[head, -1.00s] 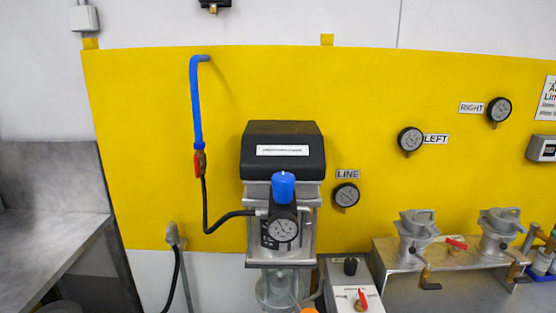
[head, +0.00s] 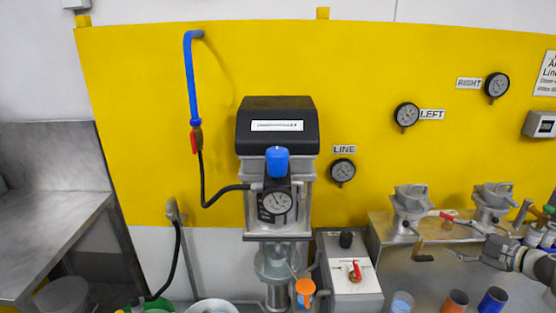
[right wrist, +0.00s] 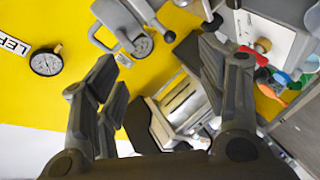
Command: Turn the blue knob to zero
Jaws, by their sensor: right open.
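The blue knob (head: 277,160) stands upright on top of the black regulator, above a round white-faced gauge (head: 276,202), in the middle of the head view. The gauge needle is too small to read. A black box with a white label (head: 277,126) is mounted behind and above the knob. My right gripper (head: 462,256) is at the right of the head view, well to the right of the knob and lower in the picture. In the right wrist view its two dark fingers (right wrist: 157,60) are spread, with nothing held between them. My left gripper is not in view.
A control box with a red lever (head: 355,269) stands right of the regulator. Two metal fittings (head: 412,208) sit on a steel shelf near my right arm. A blue pipe (head: 191,80) and black hose run left of the regulator. Several cups (head: 455,301) stand at lower right.

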